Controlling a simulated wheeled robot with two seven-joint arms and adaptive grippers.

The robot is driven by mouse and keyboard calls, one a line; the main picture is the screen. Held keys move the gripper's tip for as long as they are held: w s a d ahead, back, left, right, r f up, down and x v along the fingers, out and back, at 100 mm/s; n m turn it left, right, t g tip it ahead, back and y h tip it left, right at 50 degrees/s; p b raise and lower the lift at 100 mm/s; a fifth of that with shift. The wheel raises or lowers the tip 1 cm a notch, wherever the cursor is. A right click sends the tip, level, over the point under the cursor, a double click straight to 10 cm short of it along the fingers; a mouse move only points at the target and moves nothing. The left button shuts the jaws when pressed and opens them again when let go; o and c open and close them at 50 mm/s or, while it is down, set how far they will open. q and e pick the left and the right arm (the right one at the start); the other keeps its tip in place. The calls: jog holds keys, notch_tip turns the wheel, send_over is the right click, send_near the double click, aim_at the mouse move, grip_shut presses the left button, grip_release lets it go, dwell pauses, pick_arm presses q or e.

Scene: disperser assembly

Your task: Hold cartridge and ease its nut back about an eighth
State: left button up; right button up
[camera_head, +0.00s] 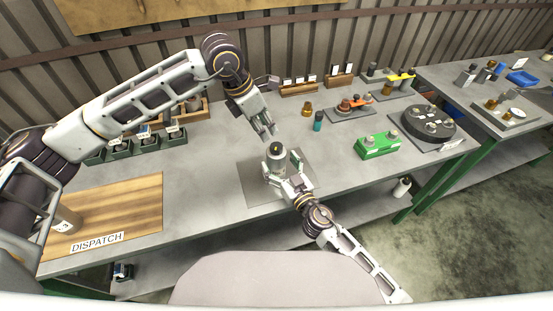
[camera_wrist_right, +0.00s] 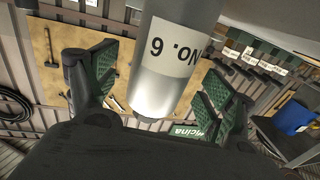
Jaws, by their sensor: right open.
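The cartridge (camera_head: 276,161) is a grey cylinder with a dark top, standing upright over a grey mat (camera_head: 256,190) on the bench. In the right wrist view the cartridge (camera_wrist_right: 170,75) carries a white label reading "NO. 6". My right gripper (camera_head: 285,182) is around the cartridge from the front. Its green-padded fingers (camera_wrist_right: 155,90) stand on both sides, with gaps to the cartridge. My left gripper (camera_head: 267,133) is just above and behind the cartridge top, pointing down, apparently open and empty. The nut is too small to make out clearly.
A small teal bottle (camera_head: 318,122) and a green box (camera_head: 378,146) stand to the right. A dark round tray (camera_head: 430,124) is further right. The wooden DISPATCH board (camera_head: 130,205) lies at left. Bench around the mat is mostly clear.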

jog(key=shift+x, duration=1.25)
grip_shut()
jog(key=c, duration=0.8)
grip_release()
jog(key=c, duration=0.7)
